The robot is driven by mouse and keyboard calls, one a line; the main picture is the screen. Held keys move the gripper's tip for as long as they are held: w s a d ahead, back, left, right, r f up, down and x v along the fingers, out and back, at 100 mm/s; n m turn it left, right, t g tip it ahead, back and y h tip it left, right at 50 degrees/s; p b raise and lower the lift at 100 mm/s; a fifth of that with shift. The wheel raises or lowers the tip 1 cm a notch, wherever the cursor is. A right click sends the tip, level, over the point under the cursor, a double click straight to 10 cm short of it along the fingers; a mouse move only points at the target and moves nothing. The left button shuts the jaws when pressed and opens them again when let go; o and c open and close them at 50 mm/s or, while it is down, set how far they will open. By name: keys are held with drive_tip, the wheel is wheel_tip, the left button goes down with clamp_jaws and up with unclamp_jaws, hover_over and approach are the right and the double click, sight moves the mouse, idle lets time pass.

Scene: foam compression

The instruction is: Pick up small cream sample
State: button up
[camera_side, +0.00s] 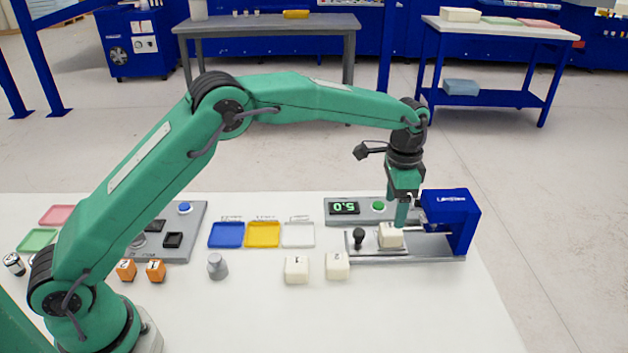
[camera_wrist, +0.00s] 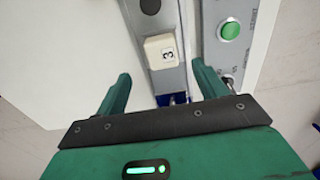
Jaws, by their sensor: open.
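A small cream sample (camera_side: 390,238) sits on the metal bed of the blue press. In the wrist view the sample (camera_wrist: 160,50) shows a "3" on its top and lies just beyond the fingertips, in line with the gap between them. My gripper (camera_side: 402,215) points down right by the sample in the side view, and one finger overlaps its back right edge there. In the wrist view my gripper (camera_wrist: 161,74) is open, with nothing between its fingers. I cannot tell whether a finger touches the sample. Two more cream samples (camera_side: 297,270) (camera_side: 337,265) stand on the white table in front.
The blue press (camera_side: 458,215) rises close to the right of my gripper. A dark knob (camera_side: 359,238) stands left of the sample. A grey panel (camera_side: 343,208) reading 5.0, with a green button, lies behind. Blue, yellow and white trays (camera_side: 226,235) (camera_side: 263,234) (camera_side: 299,235) lie left.

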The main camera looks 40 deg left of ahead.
sight(392, 229)
drive_tip(key=shift+f, duration=1.35)
drive_tip(key=shift+w+f, duration=0.15)
drive_tip(key=shift+f, duration=2.5)
drive_tip(key=c, duration=1.1)
drive_tip(key=shift+r, duration=0.1)
